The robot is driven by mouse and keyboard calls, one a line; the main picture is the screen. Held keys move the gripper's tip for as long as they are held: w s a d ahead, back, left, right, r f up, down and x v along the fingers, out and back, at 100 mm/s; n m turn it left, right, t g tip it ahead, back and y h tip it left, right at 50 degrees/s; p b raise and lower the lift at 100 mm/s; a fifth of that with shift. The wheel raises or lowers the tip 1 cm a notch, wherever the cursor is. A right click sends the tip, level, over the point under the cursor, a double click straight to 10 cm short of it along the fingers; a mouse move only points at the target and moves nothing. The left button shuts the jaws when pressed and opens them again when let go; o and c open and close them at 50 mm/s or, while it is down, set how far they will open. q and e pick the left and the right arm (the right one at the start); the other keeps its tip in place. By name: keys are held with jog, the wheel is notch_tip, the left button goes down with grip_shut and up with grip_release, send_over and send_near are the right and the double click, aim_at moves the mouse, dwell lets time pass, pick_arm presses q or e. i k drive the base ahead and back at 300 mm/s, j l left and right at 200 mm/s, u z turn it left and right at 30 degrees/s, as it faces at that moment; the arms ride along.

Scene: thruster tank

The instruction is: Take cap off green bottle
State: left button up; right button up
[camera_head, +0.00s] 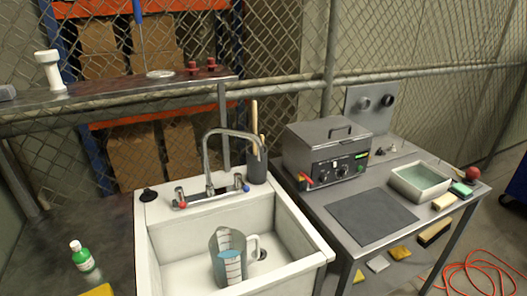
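The green bottle (84,259) stands upright on the dark counter at the lower left of the head view. It has a green body, a pale label and a small white cap (75,245) on top. Neither of my grippers shows in this view.
A white sink (170,239) with a faucet (208,165) holds a measuring jug (229,258). Something yellow (98,290) lies near the bottle. On the right table (320,206) are a metal box machine (322,145), a dark mat (371,217) and a tray (402,190). The counter behind the bottle is mostly clear.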

aim_at(85, 262)
jog(key=j+u, duration=0.1)
jog(key=u, duration=0.3)
jog(key=j+u, duration=0.1)
jog(key=u, duration=0.35)
jog(key=j+u, duration=0.1)
jog(key=u, duration=0.3)
